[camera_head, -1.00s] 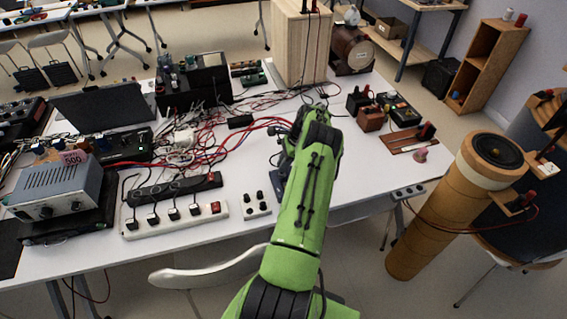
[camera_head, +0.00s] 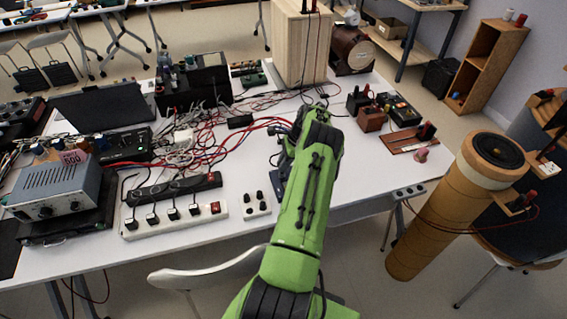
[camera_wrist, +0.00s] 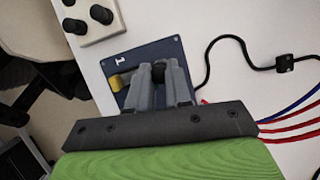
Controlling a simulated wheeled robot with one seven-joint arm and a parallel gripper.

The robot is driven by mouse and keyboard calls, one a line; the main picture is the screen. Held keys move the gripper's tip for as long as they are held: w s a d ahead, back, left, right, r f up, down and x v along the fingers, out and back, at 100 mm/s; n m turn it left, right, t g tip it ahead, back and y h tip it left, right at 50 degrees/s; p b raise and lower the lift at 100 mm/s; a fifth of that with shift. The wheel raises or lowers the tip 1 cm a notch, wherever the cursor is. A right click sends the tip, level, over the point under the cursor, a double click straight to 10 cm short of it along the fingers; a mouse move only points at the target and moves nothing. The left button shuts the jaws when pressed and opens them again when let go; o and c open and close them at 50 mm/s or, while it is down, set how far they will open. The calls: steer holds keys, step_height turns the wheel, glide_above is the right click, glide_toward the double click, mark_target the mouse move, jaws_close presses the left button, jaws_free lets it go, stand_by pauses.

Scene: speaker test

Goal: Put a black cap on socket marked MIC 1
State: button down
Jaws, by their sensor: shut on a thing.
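My gripper (camera_wrist: 160,84) is shut on a small black cap (camera_wrist: 158,70) between its fingertips, above a dark blue panel (camera_wrist: 174,52) in the wrist view. The panel carries a white "1". The fingers cover the middle of the panel, so I cannot see the socket under the cap or tell whether they touch. A yellowish part (camera_wrist: 119,82) shows on the panel left of the fingers. In the head view my arm hides the fingers, and only the panel's left edge (camera_head: 281,178) shows.
A white block (camera_head: 256,212) with several black caps stands left of the panel, near the table's front edge. A white power strip (camera_head: 181,226) lies further left. Red, blue and black cables run beside the panel. A tan cylinder (camera_head: 430,230) stands right of the table.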

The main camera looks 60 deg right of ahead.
steer(key=shift+f+b, duration=0.6)
steer(key=shift+f, duration=0.25)
steer(key=c, duration=1)
jaws_free()
steer(key=shift+o, duration=0.2)
steer(key=shift+r, duration=0.1)
steer(key=shift+r+p, duration=2.35)
steer(key=shift+r, duration=1.35)
